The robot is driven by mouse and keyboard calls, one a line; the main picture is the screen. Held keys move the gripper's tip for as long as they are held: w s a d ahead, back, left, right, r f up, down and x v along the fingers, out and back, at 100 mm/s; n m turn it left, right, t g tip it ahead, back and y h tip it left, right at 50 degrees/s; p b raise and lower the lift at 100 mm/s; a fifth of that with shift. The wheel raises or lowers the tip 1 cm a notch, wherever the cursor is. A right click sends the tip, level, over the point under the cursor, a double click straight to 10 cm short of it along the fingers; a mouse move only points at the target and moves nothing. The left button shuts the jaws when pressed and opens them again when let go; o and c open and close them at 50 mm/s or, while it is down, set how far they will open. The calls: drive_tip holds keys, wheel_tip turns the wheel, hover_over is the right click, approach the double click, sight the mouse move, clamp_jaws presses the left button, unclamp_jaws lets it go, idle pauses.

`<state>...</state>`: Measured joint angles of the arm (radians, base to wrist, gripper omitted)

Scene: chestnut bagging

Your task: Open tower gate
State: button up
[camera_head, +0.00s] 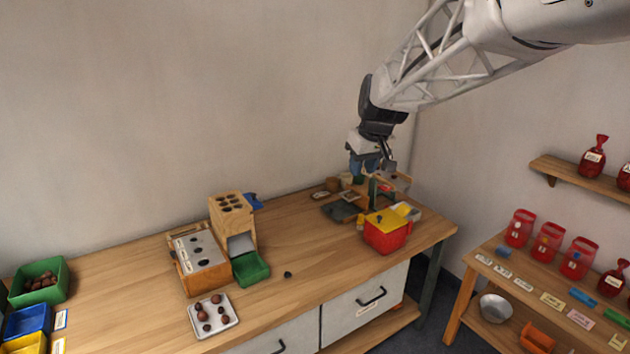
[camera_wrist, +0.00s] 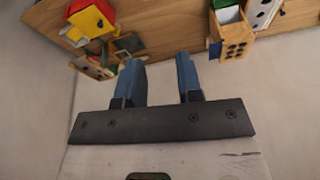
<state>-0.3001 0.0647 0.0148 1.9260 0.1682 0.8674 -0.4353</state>
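The wooden tower (camera_head: 232,208) stands near the back of the workbench, with several dark holes in its top and a pale sloped opening low on its front. It also shows at the upper right of the wrist view (camera_wrist: 236,42). A blue part (camera_head: 253,202) shows behind its right side; I cannot tell whether it is the gate. My gripper (camera_head: 366,168) is well to the right of the tower, above the cluttered right end of the bench. In the wrist view its two blue fingers (camera_wrist: 158,66) are apart with nothing between them.
A green tray (camera_head: 252,270) sits before the tower, beside a wooden box with a grey holed top (camera_head: 200,252). A white tray (camera_head: 215,329) holds several chestnuts. A red box with a yellow lid (camera_head: 386,236) stands at the right. The bench between tower and red box is mostly clear.

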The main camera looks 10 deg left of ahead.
drive_tip(key=w+a+f+n+y, duration=0.1)
drive_tip(key=w+a+f+n, duration=0.15)
drive_tip(key=w+a, duration=0.5)
drive_tip(key=w+a+f+n, duration=0.1)
drive_tip(key=w+a+f, duration=0.35)
drive_tip(key=a, duration=0.55)
drive_tip(key=n, duration=0.3)
approach(254, 194)
drive_tip(key=shift+w+d+f+g+y, duration=0.1)
drive_tip(key=shift+w+f+g+y, duration=0.2)
drive_tip(key=shift+w+f+g, duration=0.1)
drive_tip(key=shift+f, duration=0.15)
drive_tip(key=shift+x, duration=3.85)
drive_tip(key=shift+m, duration=0.25)
clamp_jaws()
